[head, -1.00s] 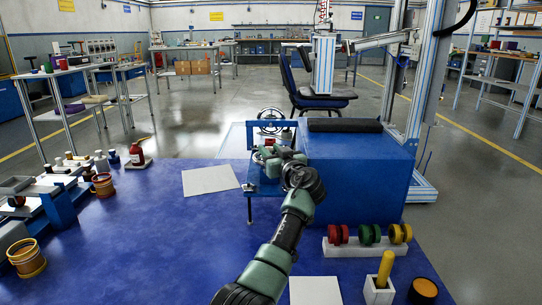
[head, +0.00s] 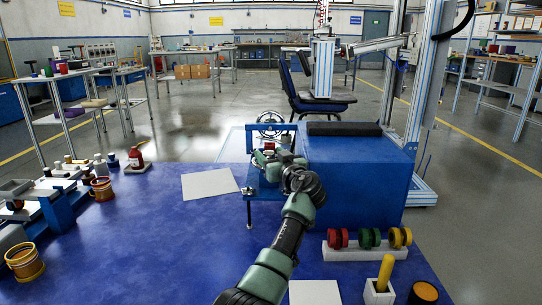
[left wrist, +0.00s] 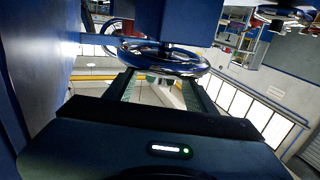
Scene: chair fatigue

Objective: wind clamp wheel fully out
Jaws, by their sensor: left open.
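The clamp wheel (head: 271,121) is a shiny spoked ring at the top of a blue clamp frame (head: 251,176), beside a large blue block. My left gripper (head: 264,158) is at the frame, just below the wheel in the head view. In the left wrist view, a chrome wheel (left wrist: 168,66) with a hub sits against a blue part. The open fingers of my left gripper (left wrist: 166,86) point toward its rim. Whether they touch the rim I cannot tell. My right gripper is not in view.
The large blue block (head: 358,175) with a black pad (head: 344,129) stands right of the clamp. A rack of red, green and yellow rollers (head: 366,252) and a yellow-handled holder (head: 380,291) are nearer. A white sheet (head: 209,184) lies left; the blue table between is clear.

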